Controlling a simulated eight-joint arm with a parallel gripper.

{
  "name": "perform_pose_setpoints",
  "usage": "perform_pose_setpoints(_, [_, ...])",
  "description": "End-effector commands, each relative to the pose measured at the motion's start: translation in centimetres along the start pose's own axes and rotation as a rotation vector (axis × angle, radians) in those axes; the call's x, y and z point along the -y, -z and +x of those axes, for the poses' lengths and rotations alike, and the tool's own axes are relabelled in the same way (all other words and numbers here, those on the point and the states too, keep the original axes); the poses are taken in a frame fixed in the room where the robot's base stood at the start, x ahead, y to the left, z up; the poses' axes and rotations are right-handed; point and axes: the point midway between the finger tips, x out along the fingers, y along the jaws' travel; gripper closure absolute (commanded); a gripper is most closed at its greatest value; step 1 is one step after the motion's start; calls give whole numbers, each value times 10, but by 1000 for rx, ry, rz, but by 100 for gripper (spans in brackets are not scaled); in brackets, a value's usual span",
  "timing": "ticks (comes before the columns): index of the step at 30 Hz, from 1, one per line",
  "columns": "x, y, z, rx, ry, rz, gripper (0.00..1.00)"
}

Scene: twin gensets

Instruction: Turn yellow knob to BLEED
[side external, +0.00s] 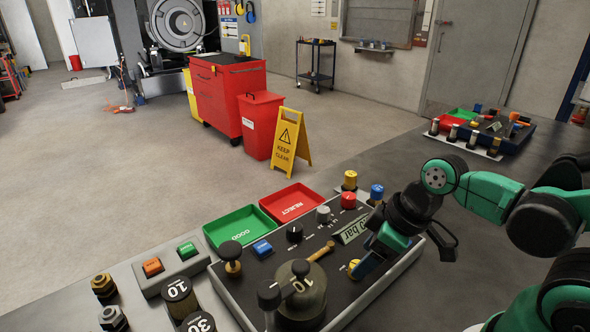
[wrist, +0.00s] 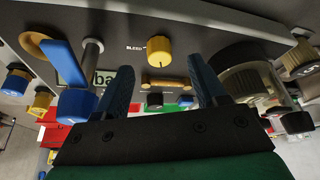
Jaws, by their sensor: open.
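The yellow knob (side external: 354,267) is on the dark control panel, partly hidden by my gripper in the side view. In the wrist view the yellow knob (wrist: 158,50) shows whole, with the word BLEED (wrist: 136,48) printed to its left. I cannot tell which way its pointer faces. My gripper (side external: 361,272) is low over the panel, its blue fingers close to the knob. In the wrist view my gripper (wrist: 159,68) is open, with the knob in line with the gap between the fingertips. Contact with it is not visible.
The panel (side external: 232,285) also bears a pressure display (side external: 350,231), a brass lever (side external: 321,250), a large dark dial (side external: 300,295), a blue rocker (side external: 262,247) and several small knobs. Green (side external: 238,215) and red (side external: 291,190) trays lie behind it.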

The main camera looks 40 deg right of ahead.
Motion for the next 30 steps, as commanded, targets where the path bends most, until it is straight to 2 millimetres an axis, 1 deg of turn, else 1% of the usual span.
perform_pose_setpoints(6, [-1, 2, 14, 0, -1, 0, 36])
perform_pose_setpoints(12, [0, 1, 22, 0, -1, -1, 36])
perform_pose_setpoints(26, [0, 0, 26, 0, -1, 0, 36])
perform_pose_setpoints(29, [0, 0, 26, 0, -1, 0, 61])
perform_pose_setpoints(30, [0, 0, 26, 0, -1, 0, 73])
